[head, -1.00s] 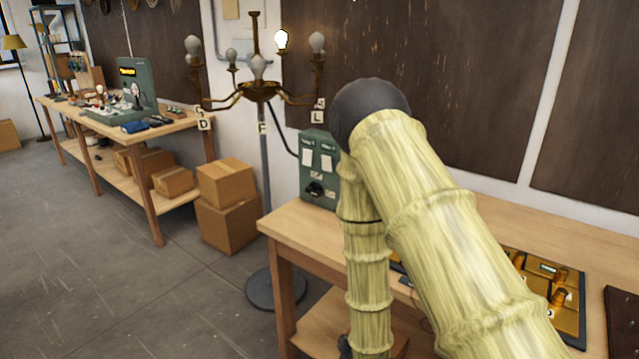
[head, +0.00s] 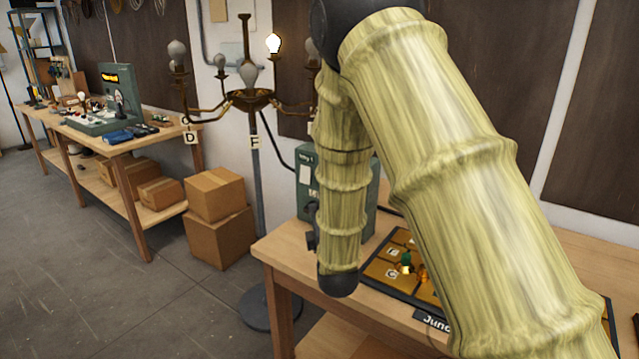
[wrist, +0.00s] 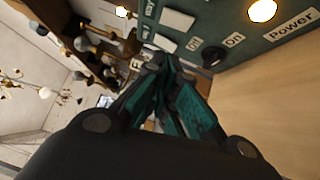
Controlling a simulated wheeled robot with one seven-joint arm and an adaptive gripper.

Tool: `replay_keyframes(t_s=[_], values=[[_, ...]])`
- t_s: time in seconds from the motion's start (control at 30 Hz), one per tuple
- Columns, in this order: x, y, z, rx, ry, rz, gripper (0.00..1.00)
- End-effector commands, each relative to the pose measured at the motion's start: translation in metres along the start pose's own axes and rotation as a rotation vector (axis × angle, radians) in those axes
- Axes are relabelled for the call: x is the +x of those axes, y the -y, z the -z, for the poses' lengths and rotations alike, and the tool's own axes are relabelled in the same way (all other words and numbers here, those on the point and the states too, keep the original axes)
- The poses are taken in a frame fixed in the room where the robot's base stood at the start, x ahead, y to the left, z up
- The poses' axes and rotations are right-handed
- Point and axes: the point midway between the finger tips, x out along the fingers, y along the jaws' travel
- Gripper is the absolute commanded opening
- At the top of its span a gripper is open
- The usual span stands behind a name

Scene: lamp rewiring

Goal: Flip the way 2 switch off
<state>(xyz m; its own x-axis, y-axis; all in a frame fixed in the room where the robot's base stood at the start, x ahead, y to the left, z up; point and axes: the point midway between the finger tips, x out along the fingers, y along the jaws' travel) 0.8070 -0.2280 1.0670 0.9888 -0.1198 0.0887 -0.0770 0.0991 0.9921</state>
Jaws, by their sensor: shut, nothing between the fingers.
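The green switch box (head: 306,170) stands at the table's back left corner in the head view, mostly hidden behind my arm; a "Way 1" label shows on it. In the wrist view its panel (wrist: 240,38) fills the upper right, tilted, with "On" and "Power" labels, blank white plates, a lit round lamp (wrist: 262,10) and a black knob (wrist: 214,56). My gripper (wrist: 157,62) is shut and empty, its fingertips close to the panel's lower left edge. Contact cannot be told. The way 2 switch cannot be made out, nor its position.
A brass chandelier (head: 249,97) with one lit bulb (head: 273,44) stands left of the box. A junction board (head: 378,272) lies on the near wooden table (head: 283,243). Cardboard boxes (head: 219,236) and another workbench (head: 103,150) stand left.

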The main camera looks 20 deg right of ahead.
Motion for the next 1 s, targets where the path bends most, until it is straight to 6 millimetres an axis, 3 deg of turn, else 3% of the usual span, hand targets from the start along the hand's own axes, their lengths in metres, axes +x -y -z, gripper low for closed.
replay_keyframes(t_s=[0.37,0.93,1.0], values=[[0.011,0.0,0.001,0.004,-0.001,0.003,0.0],[0.102,-0.001,0.001,0.005,-0.001,0.002,0.0],[0.107,-0.001,-0.007,0.004,0.002,0.004,0.0]])
